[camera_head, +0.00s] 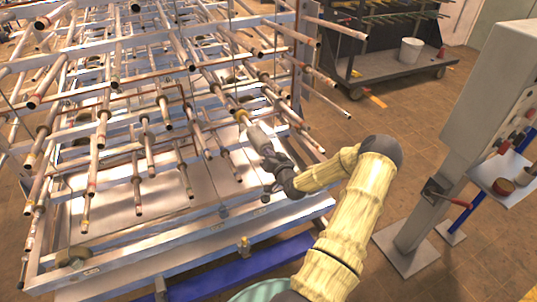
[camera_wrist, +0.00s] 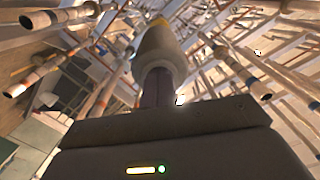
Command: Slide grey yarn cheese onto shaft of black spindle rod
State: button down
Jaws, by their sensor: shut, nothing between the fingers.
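The grey yarn cheese (camera_head: 258,136) is a light grey, rounded cylinder at the rack's front, right of centre in the head view. In the wrist view the cheese (camera_wrist: 160,55) fills the upper middle, with a yellow band (camera_wrist: 160,22) beyond its far end. It appears in line with a rod of the rack; how far it sits on the shaft is hidden. My gripper (camera_head: 271,157) is at the cheese's near end. In the wrist view its narrow dark fingers (camera_wrist: 157,86) are shut and point at that end; I cannot tell whether they touch it. I cannot single out the black spindle rod.
The metal rack (camera_head: 130,232) carries many protruding rods close around my gripper, on the left and above. A grey control post (camera_head: 470,110) stands at the right. A cart (camera_head: 390,72) with a white bucket (camera_head: 410,50) is behind.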

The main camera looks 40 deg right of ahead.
jog(key=shift+b+x, duration=0.8)
jog(key=shift+x, duration=0.8)
dwell(0.4)
jog(key=shift+s, duration=0.1)
jog(key=v, duration=0.3)
dwell(0.5)
jog(key=b+v, duration=0.4)
jog(key=v, duration=1.3)
jog(key=shift+b, duration=0.4)
jog(key=shift+a, duration=0.15)
